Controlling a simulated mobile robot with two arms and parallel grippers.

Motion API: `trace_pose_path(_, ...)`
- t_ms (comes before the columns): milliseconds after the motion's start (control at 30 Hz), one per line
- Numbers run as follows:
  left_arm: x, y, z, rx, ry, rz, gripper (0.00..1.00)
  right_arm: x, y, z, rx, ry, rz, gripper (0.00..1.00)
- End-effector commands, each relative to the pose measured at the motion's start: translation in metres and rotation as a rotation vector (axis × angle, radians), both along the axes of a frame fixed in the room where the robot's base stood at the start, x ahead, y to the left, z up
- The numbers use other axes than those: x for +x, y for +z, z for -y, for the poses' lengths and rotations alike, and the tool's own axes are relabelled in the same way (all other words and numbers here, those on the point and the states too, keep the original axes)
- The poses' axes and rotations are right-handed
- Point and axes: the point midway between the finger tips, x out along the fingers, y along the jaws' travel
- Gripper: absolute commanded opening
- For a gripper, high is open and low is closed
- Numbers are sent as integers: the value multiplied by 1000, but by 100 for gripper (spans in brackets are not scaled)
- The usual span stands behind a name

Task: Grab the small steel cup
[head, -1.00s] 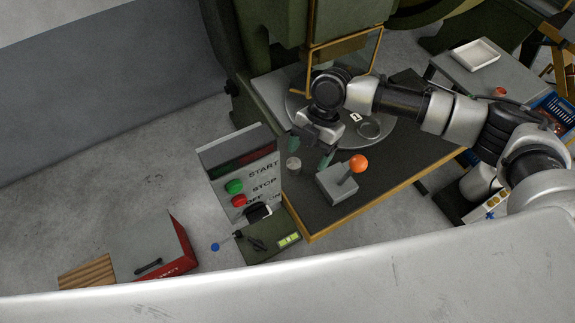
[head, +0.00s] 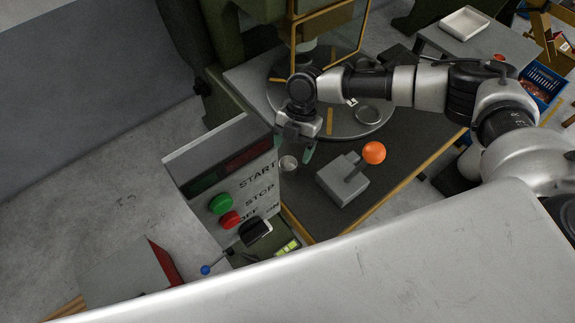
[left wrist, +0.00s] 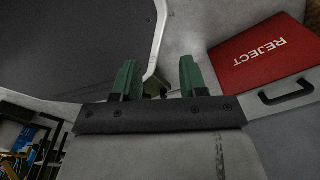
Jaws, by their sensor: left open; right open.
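The small steel cup (head: 288,163) stands on the dark table top (head: 402,162), close to the table's left edge beside the control panel. My right gripper (head: 292,150) is open above the table, with its green fingers pointing down. One finger shows just right of the cup; the other is mostly hidden, and I cannot tell whether the cup lies between them. My left gripper (left wrist: 158,78) shows in the left wrist view, open and empty, with its green fingers apart over the floor area. It is not visible in the head view.
A control panel (head: 232,175) with green and red buttons stands left of the cup. A grey joystick box (head: 342,180) with an orange ball is to its right. A round turntable (head: 345,125) lies behind. A red REJECT box (left wrist: 262,52) shows in the left wrist view.

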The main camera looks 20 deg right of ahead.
Motion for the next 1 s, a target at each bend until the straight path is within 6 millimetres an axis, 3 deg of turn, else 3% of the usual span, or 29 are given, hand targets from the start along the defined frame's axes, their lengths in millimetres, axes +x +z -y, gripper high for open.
trace_pose_path(400, 11, 9, 3, -4, -2, 16, 43, -12, -46, -14, -1, 0, -1, 75)
trace_pose_path(667, 11, 9, 3, -3, -2, 17, 43, -12, -49, -15, 0, -1, 0, 75)
trace_pose_path(1000, 10, 9, 1, -2, -2, 16, 43, -12, -49, -15, 0, -1, 0, 23)
